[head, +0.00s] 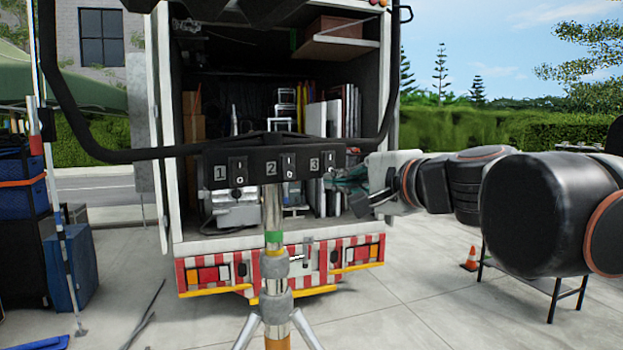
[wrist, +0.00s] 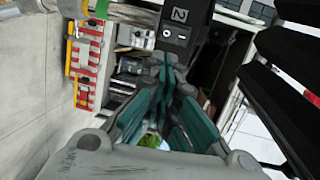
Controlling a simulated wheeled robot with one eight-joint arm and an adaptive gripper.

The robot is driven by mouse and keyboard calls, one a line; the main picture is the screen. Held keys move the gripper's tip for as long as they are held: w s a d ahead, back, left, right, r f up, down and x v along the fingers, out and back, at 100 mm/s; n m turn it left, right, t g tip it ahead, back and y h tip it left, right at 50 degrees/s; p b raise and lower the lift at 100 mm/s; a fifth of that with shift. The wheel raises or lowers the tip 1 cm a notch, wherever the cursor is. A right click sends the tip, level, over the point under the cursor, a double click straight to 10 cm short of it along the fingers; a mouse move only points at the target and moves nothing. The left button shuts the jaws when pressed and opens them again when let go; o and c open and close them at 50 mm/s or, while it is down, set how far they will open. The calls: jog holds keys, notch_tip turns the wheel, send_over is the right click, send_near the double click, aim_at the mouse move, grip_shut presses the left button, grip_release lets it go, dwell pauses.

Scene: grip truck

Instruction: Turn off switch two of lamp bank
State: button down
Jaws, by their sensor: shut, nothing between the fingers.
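The black switch box (head: 256,181) of the lamp bank is mounted on a metal stand in front of an open truck. It carries rocker switches labelled 1 (head: 238,172), 2 (head: 289,166) and 3 (head: 328,162). In the wrist view, the label 2 (wrist: 179,15) and its switch (wrist: 174,35) with round and bar marks sit just beyond my fingertips. I cannot tell which side is pressed. My gripper (head: 346,178) is shut and empty, at the right end of the box; in the wrist view its teal fingers (wrist: 168,60) point toward switch two, apparently without touching it.
The stand's pole (head: 273,215) runs down to spread legs. A black tube frame (head: 120,156) curves around the box. The truck's cargo bay (head: 335,70) holds equipment. A blue case (head: 70,268) stands left, an orange cone (head: 470,258) right. Paving between is mostly clear.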

jog(key=p, duration=0.3)
send_near(292, 180)
jog(key=x, duration=0.4)
jog(key=shift+w+r, duration=0.15)
jog(key=shift+r, duration=0.1)
jog(key=shift+w+a+f, duration=0.15)
jog(key=shift+w+a, duration=0.1)
jog(key=shift+w, duration=0.05)
jog(key=shift+w+a+f+b, duration=0.25)
jog(key=shift+w+b, duration=0.1)
jog(key=shift+w, duration=0.05)
